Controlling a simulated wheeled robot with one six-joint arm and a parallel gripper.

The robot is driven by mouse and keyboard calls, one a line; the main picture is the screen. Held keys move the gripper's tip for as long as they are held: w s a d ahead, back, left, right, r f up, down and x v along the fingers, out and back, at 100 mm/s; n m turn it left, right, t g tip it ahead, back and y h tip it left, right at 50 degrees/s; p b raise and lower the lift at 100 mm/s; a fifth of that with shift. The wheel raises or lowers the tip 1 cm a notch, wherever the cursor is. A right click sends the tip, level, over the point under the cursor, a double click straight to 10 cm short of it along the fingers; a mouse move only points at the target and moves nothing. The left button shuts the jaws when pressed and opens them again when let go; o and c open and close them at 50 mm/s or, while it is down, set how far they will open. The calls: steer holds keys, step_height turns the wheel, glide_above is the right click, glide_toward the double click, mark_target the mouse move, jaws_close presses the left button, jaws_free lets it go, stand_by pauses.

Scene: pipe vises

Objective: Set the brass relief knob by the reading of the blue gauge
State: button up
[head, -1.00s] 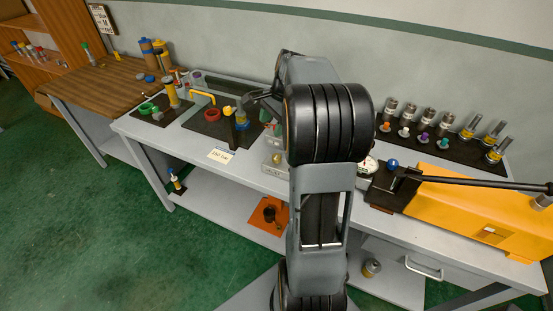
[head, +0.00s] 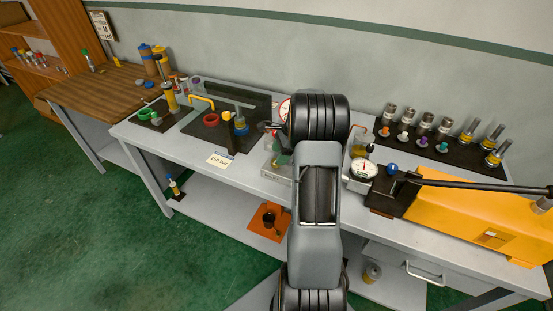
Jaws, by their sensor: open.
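A white-faced round gauge (head: 364,169) sits right of my arm, beside a blue ball knob (head: 392,169). Its needle reading is too small to tell. A second, red-marked dial (head: 285,108) shows partly behind my arm. I cannot tell which gauge is the blue one. A grey box with a label plate (head: 276,173) stands on the bench left of my arm. The brass relief knob cannot be made out for certain; my arm hides part of this area. My gripper (head: 266,127) is open, small and partly hidden by my wrist, above the bench near the box.
A yellow pump body (head: 480,215) with a long black lever (head: 480,184) fills the right end. A dark rack (head: 440,146) of fittings stands behind. A card reading 150 bar (head: 219,160) lies at the front edge. A blue-ringed post (head: 240,122) stands left of my gripper.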

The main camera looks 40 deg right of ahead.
steer(key=shift+x, duration=1.65)
steer(key=shift+r, duration=0.1)
steer(key=c, duration=0.9)
steer(key=shift+n, duration=0.3)
steer(key=n+g, duration=0.2)
steer(key=n, duration=0.3)
steer(key=shift+w+n+p, duration=0.1)
steer(key=shift+n+p, duration=0.2)
steer(key=n+g, duration=0.2)
steer(key=n, duration=0.3)
steer(key=shift+n, duration=0.4)
